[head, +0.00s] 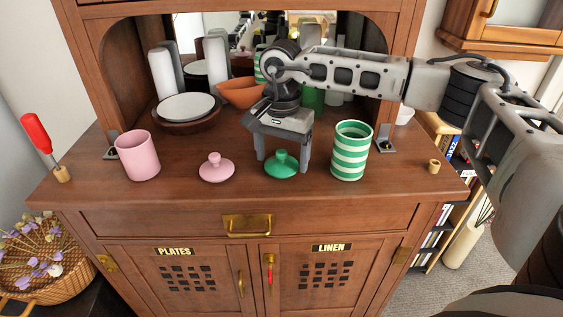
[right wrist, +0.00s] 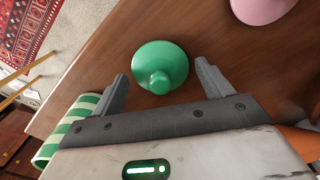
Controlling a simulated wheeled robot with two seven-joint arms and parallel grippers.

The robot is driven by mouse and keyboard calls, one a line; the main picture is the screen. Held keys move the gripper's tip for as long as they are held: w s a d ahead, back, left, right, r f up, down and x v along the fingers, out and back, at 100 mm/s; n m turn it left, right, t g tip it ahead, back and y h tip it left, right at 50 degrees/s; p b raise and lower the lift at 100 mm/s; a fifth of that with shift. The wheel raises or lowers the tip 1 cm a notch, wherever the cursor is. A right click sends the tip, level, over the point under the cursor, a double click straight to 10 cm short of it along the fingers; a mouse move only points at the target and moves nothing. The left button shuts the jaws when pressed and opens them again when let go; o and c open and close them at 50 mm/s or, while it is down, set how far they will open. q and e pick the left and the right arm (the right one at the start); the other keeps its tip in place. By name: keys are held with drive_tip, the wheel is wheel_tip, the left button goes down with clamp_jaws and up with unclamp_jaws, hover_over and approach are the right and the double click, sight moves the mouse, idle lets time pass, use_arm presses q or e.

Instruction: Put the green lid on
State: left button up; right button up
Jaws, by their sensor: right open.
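The green lid (head: 281,165) lies on the wooden sideboard top with its knob up. It also shows in the right wrist view (right wrist: 160,66). My right gripper (head: 281,165) is open above the lid, its fingers on either side of the knob; the right wrist view shows the fingers (right wrist: 165,85) apart with nothing between them but the lid beyond. A green-and-white striped canister (head: 350,150) stands upright just right of the lid, with no lid on it; it shows in the right wrist view (right wrist: 66,130). My left gripper is not in view.
A pink lid (head: 216,168) and pink canister (head: 138,155) stand to the left. White plates on a brown bowl (head: 186,108) and an orange bowl (head: 240,92) are behind. A small wooden piece (head: 434,166) is near the right edge. The front strip is clear.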

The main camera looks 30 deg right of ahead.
drive_tip(key=c, duration=1.3)
drive_tip(key=shift+s, duration=0.1)
clamp_jaws()
